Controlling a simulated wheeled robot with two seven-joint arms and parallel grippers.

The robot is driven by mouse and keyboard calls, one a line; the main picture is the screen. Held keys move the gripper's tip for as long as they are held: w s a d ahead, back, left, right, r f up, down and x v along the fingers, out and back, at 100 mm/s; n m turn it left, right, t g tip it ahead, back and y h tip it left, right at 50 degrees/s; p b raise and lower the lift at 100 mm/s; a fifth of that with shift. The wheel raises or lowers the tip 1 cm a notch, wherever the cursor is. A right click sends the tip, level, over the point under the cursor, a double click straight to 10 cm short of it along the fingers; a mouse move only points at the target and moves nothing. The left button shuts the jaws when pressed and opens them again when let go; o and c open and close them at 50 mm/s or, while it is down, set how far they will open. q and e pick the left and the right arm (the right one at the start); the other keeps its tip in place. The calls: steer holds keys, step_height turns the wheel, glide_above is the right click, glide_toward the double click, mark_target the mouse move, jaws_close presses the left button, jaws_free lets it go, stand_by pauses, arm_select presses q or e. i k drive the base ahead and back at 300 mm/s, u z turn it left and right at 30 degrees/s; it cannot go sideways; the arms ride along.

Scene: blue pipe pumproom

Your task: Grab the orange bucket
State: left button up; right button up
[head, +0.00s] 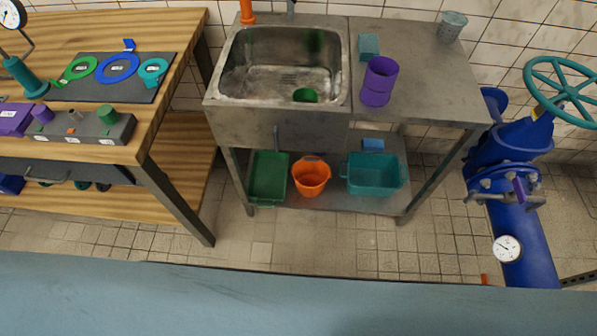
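The orange bucket (311,178) stands upright on the lower shelf (327,199) of the metal sink unit, with its handle at the top rim. It sits between a green tray (268,178) on its left and a teal bin (373,176) on its right. The sink's basin and worktop are above it. Neither of my grippers shows in the head view.
The metal sink (283,62) holds a green item, and its worktop carries a purple container (379,81). A wooden workbench (180,62) stands at left. Blue piping with a teal handwheel (563,88) is at right. Tiled floor (330,240) lies clear in front.

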mark_target(311, 174)
steer(key=i, duration=0.4)
steer(key=z, duration=1.2)
steer(key=i, duration=0.25)
steer(key=u, duration=0.75)
